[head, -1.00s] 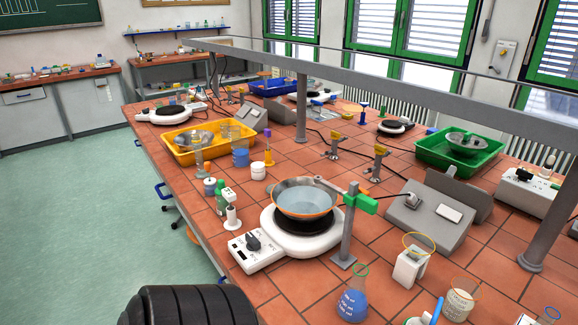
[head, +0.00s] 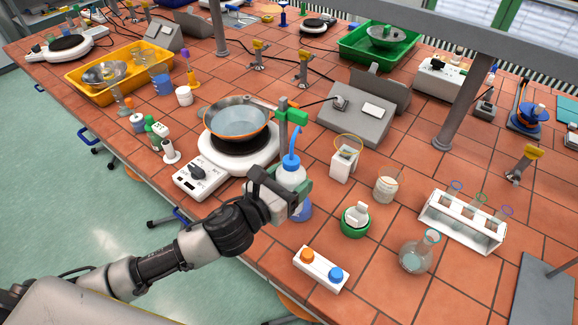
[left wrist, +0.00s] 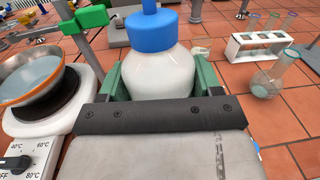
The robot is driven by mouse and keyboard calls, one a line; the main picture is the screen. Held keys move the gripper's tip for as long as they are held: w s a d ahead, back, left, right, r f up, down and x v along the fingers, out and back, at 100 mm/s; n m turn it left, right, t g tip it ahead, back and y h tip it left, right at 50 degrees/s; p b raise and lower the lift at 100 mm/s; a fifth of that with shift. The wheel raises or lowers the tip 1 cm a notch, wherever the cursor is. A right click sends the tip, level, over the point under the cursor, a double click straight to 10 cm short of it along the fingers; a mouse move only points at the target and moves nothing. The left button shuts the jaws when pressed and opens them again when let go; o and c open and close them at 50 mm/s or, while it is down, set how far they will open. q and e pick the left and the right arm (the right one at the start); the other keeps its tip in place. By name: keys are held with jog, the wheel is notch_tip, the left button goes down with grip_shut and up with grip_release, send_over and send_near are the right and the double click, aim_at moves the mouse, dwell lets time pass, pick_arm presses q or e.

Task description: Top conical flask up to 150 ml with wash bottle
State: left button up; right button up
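The wash bottle (head: 292,177) is white with a blue cap and bent blue nozzle. My left gripper (head: 287,197) is shut on its body, with green fingers at both sides; the bottle (left wrist: 155,70) fills the middle of the left wrist view. My right gripper is not in view.
A hotplate (head: 225,160) with a metal bowl (head: 238,118) and a stand (head: 283,130) are close to the bottle. A white box (head: 344,164), beaker (head: 387,186), green holder (head: 355,226), capped tray (head: 310,272) and tube rack (head: 460,228) are to the right. Open tiles lie between them.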

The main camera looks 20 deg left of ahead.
pick_arm(q)
jog(key=shift+w+d+r, duration=0.15)
jog(key=shift+r, duration=0.05)
jog(key=shift+r+p, duration=0.15)
jog(key=shift+p, duration=0.2)
jog(key=shift+f+g+p, duration=0.25)
jog(key=shift+g+p, duration=0.05)
jog(key=shift+p, duration=0.05)
jog(key=f+p, duration=0.1)
jog(key=f, duration=0.1)
jog(key=s+f+g+p, duration=0.1)
jog(key=f+n+g+p, duration=0.1)
jog(key=f+p, duration=0.1)
jog(key=shift+s+f+y, duration=0.25)
jog(key=shift+f+y, duration=0.1)
jog(key=shift+y, duration=0.05)
notch_tip(320, 180, down, 3)
jog(key=shift+r+g+b, duration=0.1)
jog(key=shift+g+b, duration=0.2)
jog(key=shift+b, duration=0.45)
jog(key=shift+f+b, duration=0.65)
jog(key=shift+f, duration=0.35)
jog(key=shift+p, duration=0.4)
jog(key=shift+c, duration=0.4)
